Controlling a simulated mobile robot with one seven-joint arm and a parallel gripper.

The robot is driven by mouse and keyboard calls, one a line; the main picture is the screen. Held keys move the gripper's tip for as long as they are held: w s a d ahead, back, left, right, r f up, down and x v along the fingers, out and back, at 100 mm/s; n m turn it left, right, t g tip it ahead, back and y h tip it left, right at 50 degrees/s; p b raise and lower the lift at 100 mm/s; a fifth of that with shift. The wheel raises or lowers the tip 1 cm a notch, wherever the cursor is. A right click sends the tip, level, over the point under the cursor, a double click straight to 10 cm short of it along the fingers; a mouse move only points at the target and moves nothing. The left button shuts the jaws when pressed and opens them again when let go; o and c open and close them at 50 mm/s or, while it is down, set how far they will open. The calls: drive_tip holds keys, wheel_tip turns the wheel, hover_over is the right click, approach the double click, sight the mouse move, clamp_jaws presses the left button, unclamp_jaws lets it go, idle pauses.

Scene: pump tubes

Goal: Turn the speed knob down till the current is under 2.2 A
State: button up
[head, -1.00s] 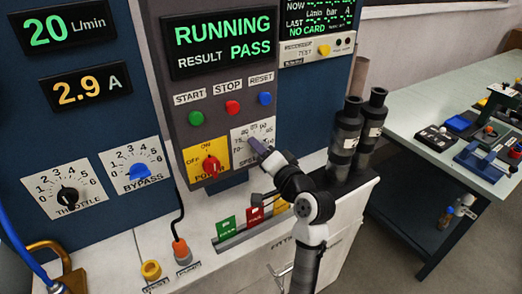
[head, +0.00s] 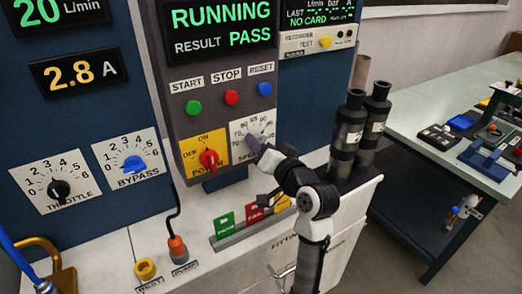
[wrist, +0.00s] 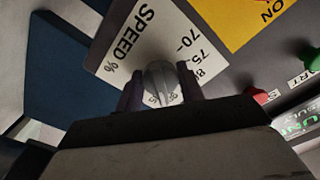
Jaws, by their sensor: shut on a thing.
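The speed dial plate (head: 240,136) is white with numbers, on the grey control panel. In the wrist view the plate (wrist: 150,42) reads "SPEED %" with 70, 75 and part of 80 visible. The grey speed knob (wrist: 160,82) sits between the two fingers of my gripper (wrist: 160,88), which is shut on it. In the head view my gripper (head: 257,146) covers part of the plate. The current display (head: 79,74) reads 2.8 A. The knob's exact setting is hard to read.
The screen (head: 220,28) shows RUNNING and RESULT PASS. A red power switch (head: 209,158) is left of the dial, with start, stop and reset buttons (head: 232,97) above. Black tubes (head: 348,133) stand to the right of my arm. Throttle (head: 59,190) and bypass (head: 134,164) knobs are at left.

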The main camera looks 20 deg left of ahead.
drive_tip(key=shift+n+b, duration=0.4)
drive_tip(key=shift+n, duration=0.2)
drive_tip(key=o, duration=1)
drive_tip(key=shift+d, duration=0.1)
drive_tip(key=b+v, duration=0.3)
drive_tip(key=v, duration=1)
drive_tip(key=shift+s+d, duration=0.25)
drive_tip(key=shift+a, duration=0.1)
